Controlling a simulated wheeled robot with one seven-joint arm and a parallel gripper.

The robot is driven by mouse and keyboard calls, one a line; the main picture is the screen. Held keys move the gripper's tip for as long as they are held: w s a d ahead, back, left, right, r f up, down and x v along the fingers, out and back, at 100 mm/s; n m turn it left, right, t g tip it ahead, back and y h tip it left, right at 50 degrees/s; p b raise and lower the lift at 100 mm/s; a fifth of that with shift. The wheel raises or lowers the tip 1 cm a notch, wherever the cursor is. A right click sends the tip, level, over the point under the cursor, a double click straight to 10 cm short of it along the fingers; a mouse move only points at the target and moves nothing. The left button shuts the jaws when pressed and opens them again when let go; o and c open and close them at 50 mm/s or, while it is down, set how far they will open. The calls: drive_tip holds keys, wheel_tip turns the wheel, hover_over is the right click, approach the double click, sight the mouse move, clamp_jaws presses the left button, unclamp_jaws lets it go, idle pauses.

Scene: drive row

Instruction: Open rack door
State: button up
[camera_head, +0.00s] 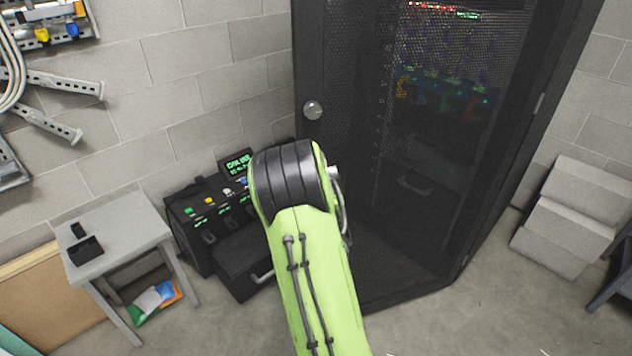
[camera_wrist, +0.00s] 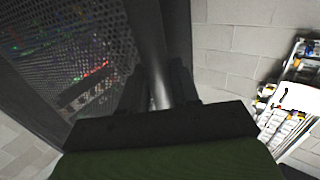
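The tall black rack (camera_head: 455,235) has a dark mesh door (camera_head: 350,75) that looks closed. A round silver knob (camera_head: 313,110) sits on the door's left side. My green arm reaches toward the rack's lower left front, and its black wrist covers part of the door there. My gripper is hidden in the head view. In the wrist view my gripper (camera_wrist: 158,72) has its two dark fingers apart, with the rack's dark upright edge (camera_wrist: 147,30) beyond the gap. A pale, blurred patch shows low between the fingers; I cannot tell what it is or whether anything is touched.
Left of the rack stand a black case (camera_head: 192,215) with lit controls and a small grey table (camera_head: 125,228). Pale boxes (camera_head: 565,235) are stacked at the right. A wall panel (camera_wrist: 290,105) shows at the wrist view's right. Some floor before the rack is clear.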

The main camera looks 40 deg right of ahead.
drive_tip(key=o, duration=0.3)
drive_tip(key=shift+s+d+r, duration=0.1)
drive_tip(key=shift+d, duration=0.1)
drive_tip(key=shift+o, duration=0.2)
drive_tip(key=shift+a, duration=0.15)
drive_tip(key=b+v, duration=0.7)
drive_tip(key=b, duration=0.2)
drive_tip(key=shift+s, duration=0.15)
